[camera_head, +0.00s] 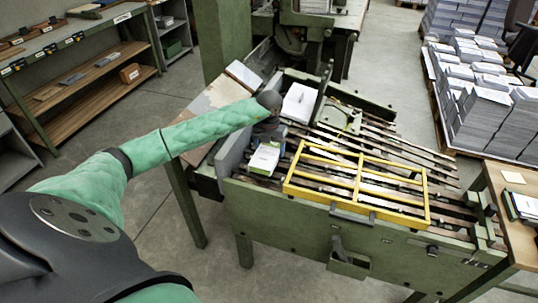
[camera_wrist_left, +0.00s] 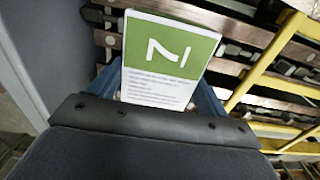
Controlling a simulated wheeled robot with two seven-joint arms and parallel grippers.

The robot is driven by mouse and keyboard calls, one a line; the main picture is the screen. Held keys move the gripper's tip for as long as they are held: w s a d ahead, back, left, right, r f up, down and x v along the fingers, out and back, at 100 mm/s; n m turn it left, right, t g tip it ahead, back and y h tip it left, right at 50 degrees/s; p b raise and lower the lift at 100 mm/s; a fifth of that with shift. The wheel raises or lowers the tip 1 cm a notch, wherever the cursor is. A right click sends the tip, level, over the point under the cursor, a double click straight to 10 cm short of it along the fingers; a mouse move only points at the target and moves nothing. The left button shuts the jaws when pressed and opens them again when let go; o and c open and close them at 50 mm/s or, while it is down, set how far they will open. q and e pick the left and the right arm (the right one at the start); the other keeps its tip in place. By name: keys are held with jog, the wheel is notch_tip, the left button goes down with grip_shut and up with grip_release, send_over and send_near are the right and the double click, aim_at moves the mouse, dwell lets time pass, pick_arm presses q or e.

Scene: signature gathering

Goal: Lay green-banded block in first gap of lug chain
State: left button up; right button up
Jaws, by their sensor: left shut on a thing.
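The green-banded block (camera_head: 264,158) is a white printed stack with a green band. It sits between the blue fingers of my left gripper (camera_head: 267,146), which is shut on it. In the left wrist view the block (camera_wrist_left: 165,62) shows a white mark on the green band, with lines of text below. The block is over the left end of the lug chain (camera_head: 318,140), beside the yellow frame. I cannot tell whether it touches the chain. Part of the chain under the block and gripper is hidden. My right gripper is not in view.
A yellow guard frame (camera_head: 357,181) stands over the chain just right of the block. A grey upright plate (camera_head: 232,143) is on the left. A white stack (camera_head: 299,102) lies behind on the machine. A wooden side table (camera_head: 515,215) is at the right, paper pallets (camera_head: 480,95) beyond.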

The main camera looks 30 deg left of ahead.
aim_at(269, 155)
pick_arm(q)
jog(key=shift+a+f+p, duration=0.1)
jog(key=shift+f+p, duration=0.65)
jog(key=shift+f, duration=1.3)
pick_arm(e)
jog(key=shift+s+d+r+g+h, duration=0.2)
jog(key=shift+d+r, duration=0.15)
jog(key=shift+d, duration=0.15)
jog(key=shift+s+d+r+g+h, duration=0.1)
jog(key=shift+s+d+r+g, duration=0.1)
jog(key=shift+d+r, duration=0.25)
pick_arm(q)
jog(key=shift+f, duration=0.15)
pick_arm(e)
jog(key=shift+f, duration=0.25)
pick_arm(q)
jog(key=o, duration=1.1)
jog(key=shift+o, duration=0.2)
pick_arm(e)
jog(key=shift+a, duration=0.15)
